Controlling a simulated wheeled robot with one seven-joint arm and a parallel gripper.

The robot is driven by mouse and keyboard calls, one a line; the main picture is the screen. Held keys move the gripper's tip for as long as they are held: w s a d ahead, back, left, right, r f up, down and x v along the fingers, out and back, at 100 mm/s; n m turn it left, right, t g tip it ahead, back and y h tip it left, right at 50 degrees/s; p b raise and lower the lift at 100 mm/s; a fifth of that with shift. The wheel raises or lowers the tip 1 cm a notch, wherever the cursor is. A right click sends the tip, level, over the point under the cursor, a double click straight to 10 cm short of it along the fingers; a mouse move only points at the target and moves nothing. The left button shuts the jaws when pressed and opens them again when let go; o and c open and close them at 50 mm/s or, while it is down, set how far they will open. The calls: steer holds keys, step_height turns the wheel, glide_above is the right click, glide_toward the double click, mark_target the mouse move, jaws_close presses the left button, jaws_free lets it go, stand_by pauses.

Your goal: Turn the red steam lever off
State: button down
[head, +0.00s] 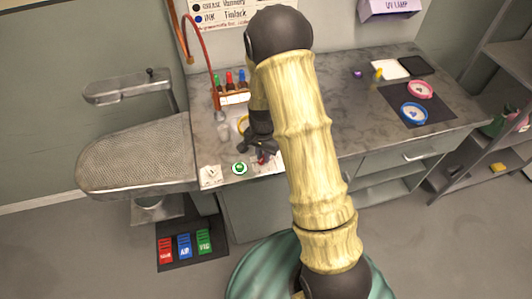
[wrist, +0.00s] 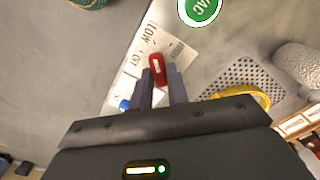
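The red steam lever (wrist: 157,68) stands on a white label plate (wrist: 150,42) with printed words, one of which reads LOW. In the head view the lever (head: 262,160) is a small red spot, partly hidden by my gripper (head: 262,146). In the wrist view my gripper (wrist: 160,80) is open, with its two dark fingers apart. The lever's near end lies between the fingertips, closer to the left finger. I cannot tell whether they touch.
A round green button (wrist: 201,8) is beside the plate, and a blue part (wrist: 124,104) is near the left finger. A perforated grey plate (wrist: 243,82) and a yellow ring (wrist: 250,97) lie to the right. An ironing board (head: 135,155) stands left of the worktop (head: 350,120).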

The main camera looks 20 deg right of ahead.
steer(key=shift+d, duration=0.4)
steer(key=shift+a, duration=0.3)
steer(key=shift+s+a+n, duration=0.15)
steer(key=shift+a+n, duration=0.05)
steer(key=shift+n, duration=0.4)
steer(key=shift+s+a+n, duration=0.15)
steer(key=shift+a+n, duration=0.05)
steer(key=shift+n, duration=1.6)
steer(key=n, duration=0.4)
steer(key=shift+d, duration=0.1)
steer(key=shift+w, duration=0.1)
steer(key=c, duration=1.4)
jaws_free()
steer(key=shift+o, duration=0.2)
